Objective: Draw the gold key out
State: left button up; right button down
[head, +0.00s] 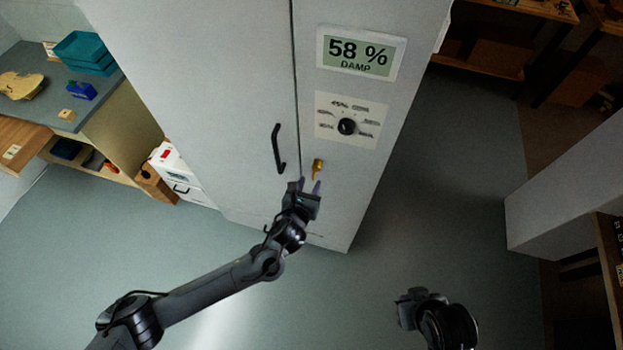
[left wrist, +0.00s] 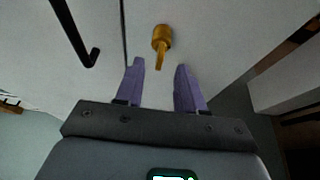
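The gold key (head: 317,166) sits on the front of a tall white cabinet (head: 220,90), to the right of the black door handle (head: 278,149). In the left wrist view the key (left wrist: 161,42) shows a round head with a narrow part pointing down. My left gripper (head: 309,186) is just below the key in the head view. Its two purple fingers (left wrist: 158,80) are spread apart with nothing between them, and the key lies beyond their tips. My right gripper (head: 412,296) is low on the right, away from the cabinet; its fingers cannot be made out.
A black dial (head: 347,127) and a display reading 58 % DAMP (head: 360,54) are above the key. A workbench (head: 50,95) with a violin body and teal trays stands at left. Shelves (head: 490,50) stand at right. The floor before the cabinet is clear.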

aim_at(313, 178)
pick_arm(q)
jog(key=shift+x, duration=1.7)
jog(key=shift+c, duration=0.4)
jog(key=c, duration=0.6)
grip_shut()
